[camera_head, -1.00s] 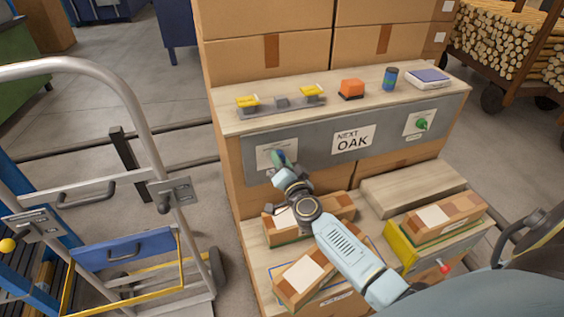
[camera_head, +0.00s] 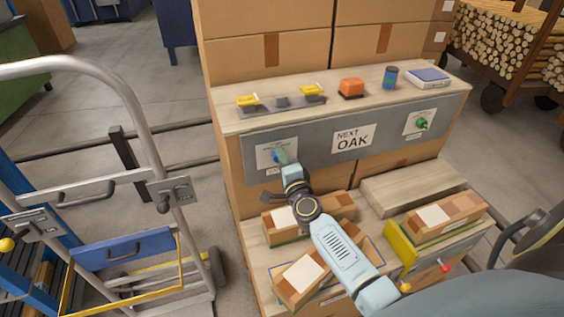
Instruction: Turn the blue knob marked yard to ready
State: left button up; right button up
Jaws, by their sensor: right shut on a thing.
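The blue knob (camera_head: 276,158) sits on a pale plate at the left end of the grey panel (camera_head: 313,150). My right gripper (camera_head: 283,158) reaches up to it from below and is shut on it. The gripper and the wrist hide part of the knob and its plate. The markings on this plate are too small to read, so I cannot tell where the knob points. My left gripper is not in view.
A green knob (camera_head: 422,124) is on the panel's right end, past a sign (camera_head: 353,139) reading "NEXT OAK". Yellow pieces, an orange block (camera_head: 351,88) and a can (camera_head: 390,78) stand on the shelf above. Boxes lie below my forearm; a hand truck (camera_head: 150,130) stands left.

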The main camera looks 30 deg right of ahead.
jog(key=shift+m, duration=0.7)
jog(key=o, duration=1)
jog(key=shift+s, duration=0.1)
jog(key=v, duration=1.3)
jog(key=shift+s+a+p, duration=0.1)
jog(key=shift+a+p, duration=0.05)
jog(key=shift+p, duration=0.25)
